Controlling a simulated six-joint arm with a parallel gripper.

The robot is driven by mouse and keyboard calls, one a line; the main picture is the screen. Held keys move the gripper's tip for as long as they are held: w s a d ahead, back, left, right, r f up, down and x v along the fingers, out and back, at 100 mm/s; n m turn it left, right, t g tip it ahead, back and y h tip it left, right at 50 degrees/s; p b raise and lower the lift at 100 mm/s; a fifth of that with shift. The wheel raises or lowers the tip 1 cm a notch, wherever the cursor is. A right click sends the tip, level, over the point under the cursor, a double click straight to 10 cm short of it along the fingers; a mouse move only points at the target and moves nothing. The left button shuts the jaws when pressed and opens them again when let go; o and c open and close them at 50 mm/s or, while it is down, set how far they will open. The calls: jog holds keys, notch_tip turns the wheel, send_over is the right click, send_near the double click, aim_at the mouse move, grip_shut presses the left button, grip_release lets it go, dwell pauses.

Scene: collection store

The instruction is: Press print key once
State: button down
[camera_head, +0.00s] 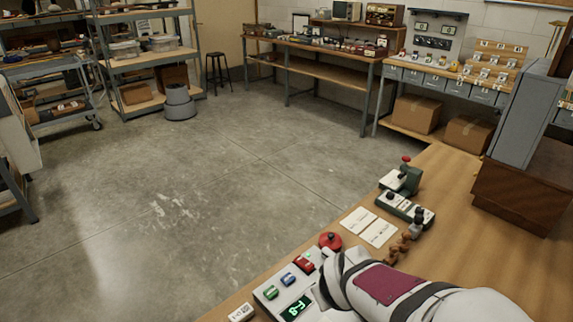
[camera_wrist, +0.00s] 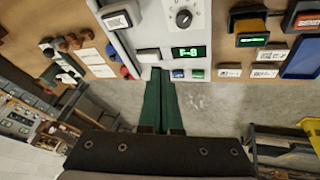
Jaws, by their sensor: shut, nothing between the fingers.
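A pale control panel (camera_head: 269,292) stands at the front edge of the wooden bench in the head view, partly covered by my arm. It carries a green key (camera_head: 270,293), a blue key (camera_head: 288,279), a red key (camera_head: 304,264) and a lit green display (camera_head: 296,308). I cannot read which key is print. In the wrist view the panel (camera_wrist: 150,28) shows a black knob (camera_wrist: 184,18) and a display (camera_wrist: 188,51) reading like "F-8". My gripper (camera_wrist: 159,72) is shut and empty, its dark green fingers reaching over the panel's key edge. Whether they touch a key is unclear.
A red round button (camera_head: 330,241), white cards (camera_head: 369,227), a grey-green switch box (camera_head: 405,208) and a green device with a red knob (camera_head: 401,179) sit along the bench (camera_head: 452,205). A brown wooden box (camera_head: 520,195) stands behind. Open concrete floor lies left.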

jog(key=w+a+f+n+t+y, duration=0.2)
jog(key=w+a+n, duration=0.3)
jog(key=w, duration=0.1)
jog(key=n+y, duration=0.2)
jog(key=n, duration=0.2)
send_over(274, 295)
jog(key=shift+f+t, duration=0.3)
jog(key=shift+f, duration=0.45)
jog(key=shift+f, duration=4.4)
jog(key=shift+f, duration=0.4)
